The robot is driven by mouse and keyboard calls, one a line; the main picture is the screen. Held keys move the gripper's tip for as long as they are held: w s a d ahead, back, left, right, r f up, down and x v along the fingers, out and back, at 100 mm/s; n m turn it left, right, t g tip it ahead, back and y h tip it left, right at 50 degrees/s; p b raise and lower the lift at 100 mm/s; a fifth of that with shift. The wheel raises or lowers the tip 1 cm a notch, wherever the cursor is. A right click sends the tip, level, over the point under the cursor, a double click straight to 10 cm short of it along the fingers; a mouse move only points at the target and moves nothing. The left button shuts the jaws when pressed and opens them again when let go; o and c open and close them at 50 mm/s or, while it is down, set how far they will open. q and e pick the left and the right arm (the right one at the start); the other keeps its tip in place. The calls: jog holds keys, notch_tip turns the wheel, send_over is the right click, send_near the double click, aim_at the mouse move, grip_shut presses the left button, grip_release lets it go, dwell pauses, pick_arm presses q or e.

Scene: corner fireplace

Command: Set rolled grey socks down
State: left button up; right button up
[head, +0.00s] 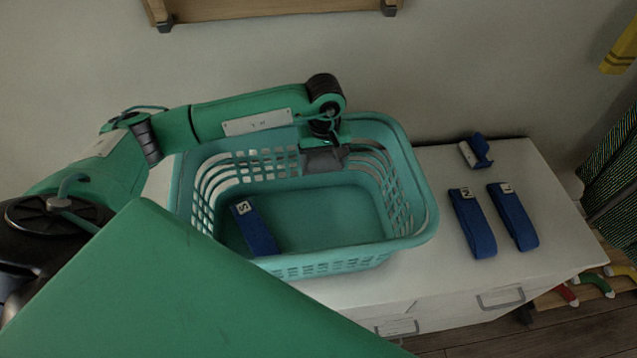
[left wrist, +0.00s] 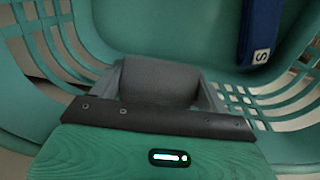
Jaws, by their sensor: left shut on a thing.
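The rolled grey socks (left wrist: 160,82) show in the left wrist view as a dark grey roll between my fingers. My left gripper (head: 323,160) is shut on them, inside the teal laundry basket (head: 428,205) near its back wall. In the left wrist view, the gripper (left wrist: 162,90) has the basket floor beyond it. In the head view I cannot clearly tell the socks from the grey gripper parts. I cannot tell whether the socks touch the basket floor. My right gripper is not in view.
A blue strip marked S (head: 256,228) lies in the basket's left part. The basket floor (head: 335,215) right of it is bare. On the white cabinet (head: 425,165) to the right lie two blue strips (head: 473,225) (head: 513,217) and a small blue object (head: 476,151).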

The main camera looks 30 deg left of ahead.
pick_arm(q)
notch_tip(320, 180, down, 10)
jog(key=shift+r+p, duration=0.2)
jog(key=shift+p, duration=1)
notch_tip(320, 180, down, 3)
jog(key=shift+f+p, duration=0.1)
jog(key=shift+p, duration=0.4)
jog(key=shift+f, duration=0.25)
jog(key=shift+f, duration=0.2)
jog(key=o, duration=1)
jog(key=shift+c, duration=0.2)
jog(key=shift+r, duration=0.15)
